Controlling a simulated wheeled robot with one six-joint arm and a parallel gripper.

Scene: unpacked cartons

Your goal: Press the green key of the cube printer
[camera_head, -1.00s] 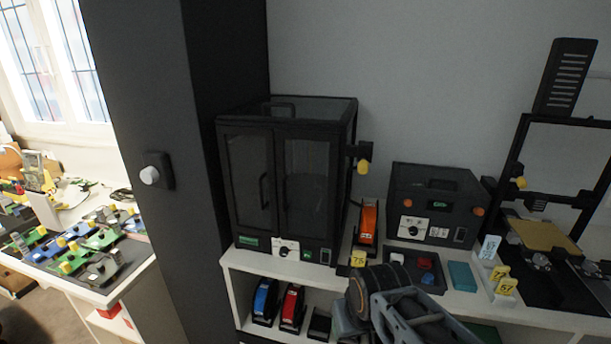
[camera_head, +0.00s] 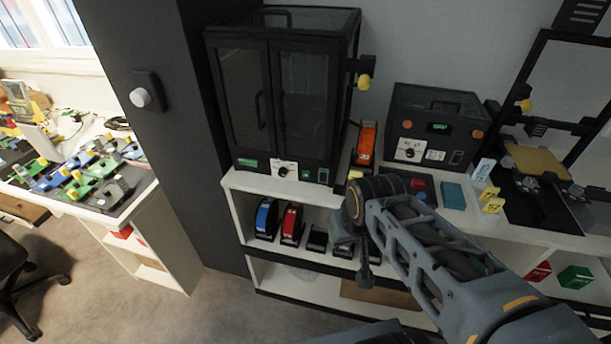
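The cube printer (camera_head: 286,95) is the black enclosed box with two glass doors, on top of the white shelf unit. Its lower front panel carries a green label at left, a white dial plate (camera_head: 282,171), a small green key (camera_head: 305,174) and a dark switch (camera_head: 323,176) at right. The green key is in plain view. My gripper (camera_head: 358,262) hangs below my wrist, in front of the middle shelf, lower than the key and to its right. It touches nothing that I can see. Its fingers are dark and small, and their opening cannot be made out.
A black control box (camera_head: 435,128) and an open-frame printer (camera_head: 540,160) stand to the right. An orange spool (camera_head: 365,143) is beside the cube printer. Blue (camera_head: 266,218) and red (camera_head: 292,224) spools sit on the shelf below. Grey floor (camera_head: 205,310) is free at front left.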

